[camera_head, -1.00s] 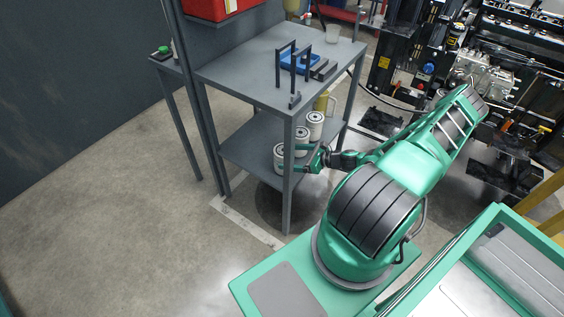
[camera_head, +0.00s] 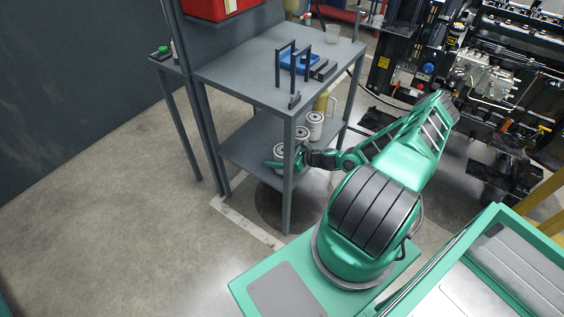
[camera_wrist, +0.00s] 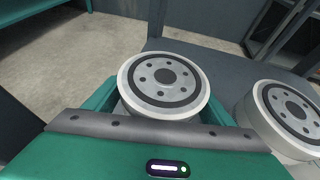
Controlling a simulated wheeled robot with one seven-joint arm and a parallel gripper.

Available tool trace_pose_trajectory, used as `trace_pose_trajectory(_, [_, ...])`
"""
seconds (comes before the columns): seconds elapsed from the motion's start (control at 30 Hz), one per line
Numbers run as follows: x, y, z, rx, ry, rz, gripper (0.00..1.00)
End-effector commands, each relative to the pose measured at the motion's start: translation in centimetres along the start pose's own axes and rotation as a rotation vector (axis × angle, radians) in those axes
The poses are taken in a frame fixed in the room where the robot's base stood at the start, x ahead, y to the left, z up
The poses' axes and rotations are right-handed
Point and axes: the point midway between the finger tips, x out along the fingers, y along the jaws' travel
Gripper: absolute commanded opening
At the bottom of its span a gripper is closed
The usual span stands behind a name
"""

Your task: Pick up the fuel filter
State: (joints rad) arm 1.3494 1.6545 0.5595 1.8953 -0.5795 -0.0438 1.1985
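Several white, round fuel filters stand on the lower shelf of the grey table. In the head view one shows at the back (camera_head: 315,121) and one in front of it (camera_head: 301,135); the nearest is partly hidden by my gripper (camera_head: 284,162). In the wrist view a filter (camera_wrist: 163,77) with a ring of holes in its top stands upright between the two green fingers of my gripper (camera_wrist: 161,108). The fingers lie close along its sides. Whether they press on it is hidden under its rim. Another filter (camera_wrist: 291,112) stands just to the right, outside the fingers.
The grey table's upper top (camera_head: 245,75) lies over the shelf (camera_head: 242,148), and its front leg (camera_head: 288,190) stands close to my gripper. A blue tray (camera_head: 299,62) and dark stands are on top. A yellow container (camera_head: 321,102) stands behind the filters. Open floor lies left.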

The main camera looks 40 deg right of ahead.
Motion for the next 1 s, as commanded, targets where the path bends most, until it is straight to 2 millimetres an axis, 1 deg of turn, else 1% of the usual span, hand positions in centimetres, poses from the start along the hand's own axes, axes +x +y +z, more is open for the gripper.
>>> trace_pose_trajectory(0.03, [0.0,0.0,0.0,0.0,0.0,0.0,0.63])
trace_pose_trajectory(0.07, [0.0,0.0,0.0,0.0,0.0,0.0,0.56])
trace_pose_trajectory(0.1, [0.0,0.0,0.0,0.0,0.0,0.0,0.46])
trace_pose_trajectory(0.17, [0.0,0.0,0.0,0.0,0.0,0.0,0.32])
trace_pose_trajectory(0.53, [-0.2,0.0,0.4,-0.001,-0.002,0.0,0.32])
trace_pose_trajectory(0.67, [-0.5,0.0,1.3,-0.002,-0.002,0.001,0.32])
trace_pose_trajectory(0.77, [-1.0,0.0,2.4,-0.004,-0.002,0.001,0.32])
trace_pose_trajectory(0.83, [-1.4,-0.1,3.3,-0.004,-0.001,0.0,0.32])
trace_pose_trajectory(0.87, [-1.7,0.0,3.4,-0.002,0.0,-0.001,0.32])
trace_pose_trajectory(0.9, [-2.6,-0.1,2.8,0.001,0.0,-0.003,0.32])
trace_pose_trajectory(1.0, [-4.7,-0.1,1.9,0.001,0.001,-0.004,0.32])
